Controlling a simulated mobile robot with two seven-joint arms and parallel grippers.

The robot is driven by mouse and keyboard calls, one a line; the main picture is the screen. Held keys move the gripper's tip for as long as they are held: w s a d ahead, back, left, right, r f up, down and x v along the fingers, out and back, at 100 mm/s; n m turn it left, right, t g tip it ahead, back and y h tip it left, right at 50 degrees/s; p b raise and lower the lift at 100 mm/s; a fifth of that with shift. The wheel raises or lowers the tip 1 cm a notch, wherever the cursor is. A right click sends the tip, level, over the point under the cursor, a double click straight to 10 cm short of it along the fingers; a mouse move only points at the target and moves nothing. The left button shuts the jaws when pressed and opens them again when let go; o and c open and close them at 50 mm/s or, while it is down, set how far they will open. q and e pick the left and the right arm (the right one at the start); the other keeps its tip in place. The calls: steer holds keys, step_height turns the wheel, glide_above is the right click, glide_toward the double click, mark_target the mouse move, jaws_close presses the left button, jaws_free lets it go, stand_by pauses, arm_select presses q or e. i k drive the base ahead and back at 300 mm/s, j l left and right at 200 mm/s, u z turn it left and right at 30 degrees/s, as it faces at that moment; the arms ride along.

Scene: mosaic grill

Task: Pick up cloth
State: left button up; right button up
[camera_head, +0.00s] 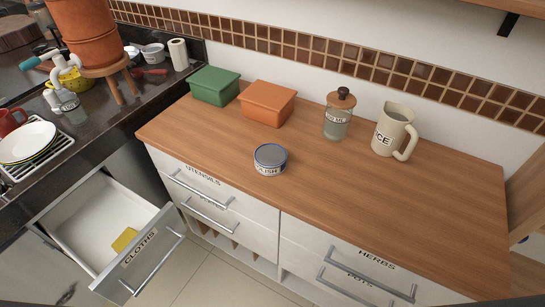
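A yellow cloth (124,239) lies in the open drawer (82,218) at the lower left. It rests on the white drawer floor near the front panel. The drawer front (145,262) carries a label reading CLOTHS and a long metal handle. The panel's top edge may cover part of the cloth's near side. Neither of my grippers shows in the head view.
A wooden counter (340,190) holds a blue-lidded tin (270,159), green box (215,86), orange box (267,103), glass jar (338,117) and cream jug (393,130). A dark counter (105,125) with a plate rack stands left. Open floor (222,285) lies right of the drawer.

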mark_target(128, 233)
steer(key=u, duration=1)
steer(key=j+z, duration=0.1)
steer(key=j, duration=0.15)
